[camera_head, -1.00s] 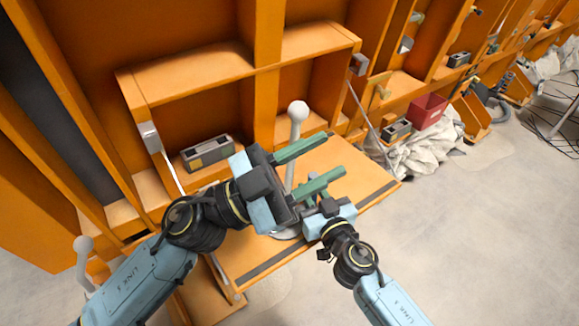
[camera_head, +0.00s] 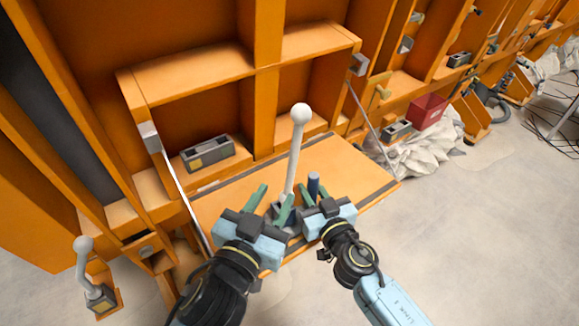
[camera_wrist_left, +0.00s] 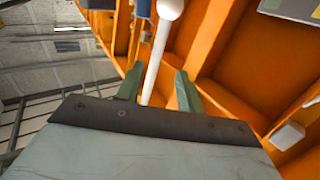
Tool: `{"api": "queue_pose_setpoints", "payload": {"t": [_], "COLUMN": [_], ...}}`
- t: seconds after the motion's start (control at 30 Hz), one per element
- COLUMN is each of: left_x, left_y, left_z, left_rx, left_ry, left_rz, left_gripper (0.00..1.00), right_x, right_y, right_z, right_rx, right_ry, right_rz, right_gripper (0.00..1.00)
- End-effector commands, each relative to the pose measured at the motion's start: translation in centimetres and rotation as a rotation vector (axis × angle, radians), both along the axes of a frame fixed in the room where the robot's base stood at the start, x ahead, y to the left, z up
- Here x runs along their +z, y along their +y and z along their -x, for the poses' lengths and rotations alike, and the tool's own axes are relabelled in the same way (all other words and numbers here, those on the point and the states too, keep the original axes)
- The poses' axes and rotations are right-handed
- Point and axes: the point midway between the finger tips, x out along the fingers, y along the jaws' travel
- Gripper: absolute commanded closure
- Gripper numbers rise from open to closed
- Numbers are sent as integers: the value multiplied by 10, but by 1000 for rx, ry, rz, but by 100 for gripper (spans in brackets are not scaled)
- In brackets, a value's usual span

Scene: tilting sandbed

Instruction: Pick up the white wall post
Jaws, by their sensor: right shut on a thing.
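A white wall post (camera_head: 295,155) with a ball top stands near upright on the orange fold-down panel (camera_head: 350,165); its foot is partly hidden by my grippers. My left gripper (camera_head: 271,200) is open and low beside the post, with its green fingers apart. In the left wrist view the post (camera_wrist_left: 158,50) shows in line with the gap between the fingers (camera_wrist_left: 158,82), apparently not gripped. My right gripper (camera_head: 313,192) is to the right of the post, shut on a dark blue cylinder (camera_head: 313,183). A second white ball-topped post (camera_head: 82,262) stands at far left.
A grey box (camera_head: 208,153) sits on the shelf behind. Stay rods (camera_head: 178,185) flank the panel. A red bin (camera_head: 428,110) and crumpled white cloth (camera_head: 428,148) lie at right. The floor at lower right is clear.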

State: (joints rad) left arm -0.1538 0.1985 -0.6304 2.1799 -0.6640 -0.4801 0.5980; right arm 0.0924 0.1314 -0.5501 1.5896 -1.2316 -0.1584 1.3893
Motion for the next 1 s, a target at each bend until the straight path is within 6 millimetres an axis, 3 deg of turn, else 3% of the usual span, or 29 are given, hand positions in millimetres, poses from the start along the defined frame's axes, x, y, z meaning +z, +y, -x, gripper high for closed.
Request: {"api": "queue_pose_setpoints", "payload": {"t": [0.7, 1.0], "left_x": [7, 7], "left_y": [-27, -29], "left_z": [-68, -73], "left_rx": [-1, -1], "left_ry": [-2, -1], "left_rz": [1, 1], "left_gripper": [63, 63], "right_x": [0, 0], "right_y": [0, 0], "right_z": [0, 0], "right_rx": [-1, -1], "right_ry": [0, 0], "right_rz": [0, 0], "right_gripper": [100, 100]}}
